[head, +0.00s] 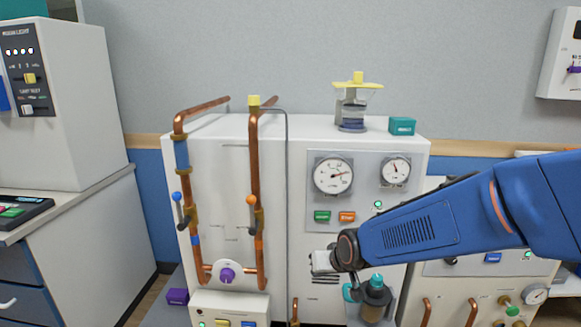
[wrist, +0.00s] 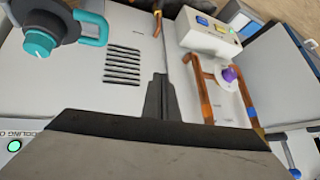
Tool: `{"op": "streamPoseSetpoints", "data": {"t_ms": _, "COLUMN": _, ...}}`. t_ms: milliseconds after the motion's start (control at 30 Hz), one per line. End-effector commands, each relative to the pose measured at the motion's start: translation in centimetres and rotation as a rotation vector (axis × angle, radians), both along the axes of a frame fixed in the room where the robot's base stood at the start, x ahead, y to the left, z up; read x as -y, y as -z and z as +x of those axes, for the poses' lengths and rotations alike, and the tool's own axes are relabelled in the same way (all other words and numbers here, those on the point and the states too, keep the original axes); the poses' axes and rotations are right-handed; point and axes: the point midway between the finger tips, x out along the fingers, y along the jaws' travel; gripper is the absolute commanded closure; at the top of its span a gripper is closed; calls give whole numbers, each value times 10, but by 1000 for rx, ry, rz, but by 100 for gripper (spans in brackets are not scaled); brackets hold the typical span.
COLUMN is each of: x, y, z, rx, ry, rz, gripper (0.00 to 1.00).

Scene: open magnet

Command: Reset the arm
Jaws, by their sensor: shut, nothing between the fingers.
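My gripper (wrist: 160,78) is shut and empty in the wrist view, its fingertips together in front of the white cabinet panel. In the head view my blue arm reaches in from the right, and its end (head: 322,263) is in front of the lower middle of the white cabinet (head: 220,150). A vent grille (wrist: 122,66) is beside the fingertips in the wrist view. I cannot tell from the views whether the fingertips touch the panel.
Copper pipes (head: 256,180) with a purple knob (head: 227,275) run left of my gripper. A dark cup-like fitting with a teal cap (head: 376,282) is just below it. Gauges (head: 333,175) sit above. Open wall space lies above the cabinet.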

Motion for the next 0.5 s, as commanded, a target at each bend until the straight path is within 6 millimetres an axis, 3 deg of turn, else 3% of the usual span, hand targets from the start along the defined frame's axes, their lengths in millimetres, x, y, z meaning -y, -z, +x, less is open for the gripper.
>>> {"op": "streamPoseSetpoints", "data": {"t_ms": 100, "x": 32, "y": -21, "z": -23, "rx": -17, "ry": 19, "rz": -17, "gripper": 100}}
{"op": "streamPoseSetpoints", "data": {"t_ms": 500, "x": 123, "y": -63, "z": -118, "rx": -102, "ry": 79, "rz": -93, "gripper": 100}}
